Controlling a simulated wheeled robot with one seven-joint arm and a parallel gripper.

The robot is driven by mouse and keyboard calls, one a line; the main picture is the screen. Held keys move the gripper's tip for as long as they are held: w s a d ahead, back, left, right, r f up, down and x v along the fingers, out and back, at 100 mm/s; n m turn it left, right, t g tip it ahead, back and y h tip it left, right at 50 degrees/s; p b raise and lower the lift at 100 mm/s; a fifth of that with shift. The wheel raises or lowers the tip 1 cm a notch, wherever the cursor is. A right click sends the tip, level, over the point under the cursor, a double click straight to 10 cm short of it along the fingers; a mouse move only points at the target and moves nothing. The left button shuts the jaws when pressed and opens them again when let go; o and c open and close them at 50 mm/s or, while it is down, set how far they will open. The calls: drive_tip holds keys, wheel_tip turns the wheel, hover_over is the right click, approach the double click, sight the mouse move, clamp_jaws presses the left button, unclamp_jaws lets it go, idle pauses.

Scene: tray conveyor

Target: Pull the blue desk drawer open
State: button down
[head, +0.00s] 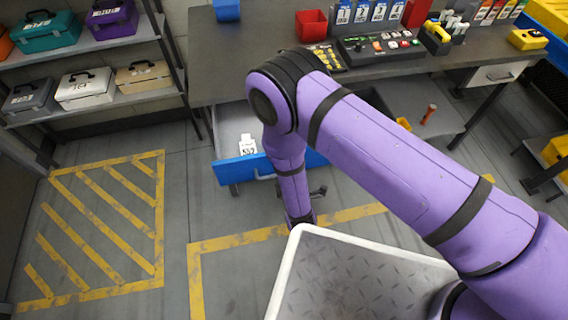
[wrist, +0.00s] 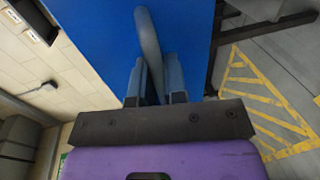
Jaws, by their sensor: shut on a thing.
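The blue desk drawer (head: 235,169) stands partly out from under the desk, its pale inside showing behind the blue front. A white numbered tag (head: 247,145) is inside it. My arm hides part of the drawer front and most of the gripper in the head view. In the wrist view, the blue front (wrist: 100,30) fills the middle. Its grey bar handle (wrist: 150,45) runs down between the fingers of my gripper (wrist: 158,82), which is shut on it.
The desk (head: 222,67) above carries a red bin (head: 311,25) and a button panel (head: 382,44). A shelf of toolboxes (head: 85,103) stands at the left. Striped floor (head: 105,225) below it is clear. A white-rimmed tray (head: 350,275) is in front, close to my arm.

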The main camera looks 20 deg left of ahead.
drive_tip(key=shift+s+d, duration=0.2)
drive_tip(key=shift+s, duration=0.15)
drive_tip(key=c, duration=1.2)
unclamp_jaws()
